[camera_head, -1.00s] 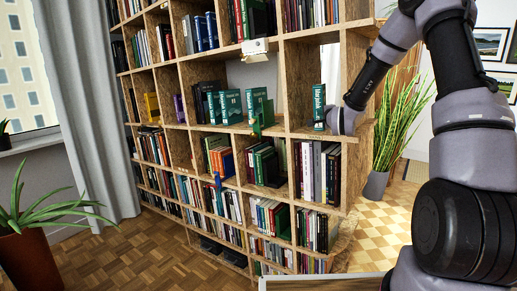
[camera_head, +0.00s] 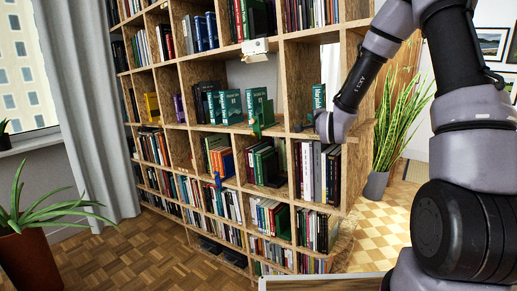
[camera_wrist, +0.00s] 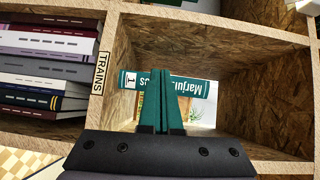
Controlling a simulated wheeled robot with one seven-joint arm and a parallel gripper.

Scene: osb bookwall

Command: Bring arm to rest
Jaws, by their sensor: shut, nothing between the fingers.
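A teal book with white lettering (camera_head: 318,98) stands upright in a shelf compartment at the right end of the bookcase. It also shows in the wrist view (camera_wrist: 190,88), beyond my fingers and lying across the sideways picture. My gripper (camera_wrist: 163,75) has its two green fingers together with nothing between them. The fingers point into the compartment and overlap the book's spine in the picture; whether they touch it I cannot tell. In the head view my grey wrist is in front of the compartment, and the fingers are hardly discernible.
The wooden bookcase (camera_head: 262,131) surrounds my gripper with shelf boards and uprights. A tall potted plant (camera_head: 395,125) stands to the right. Open floor (camera_head: 165,250) lies at the front left.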

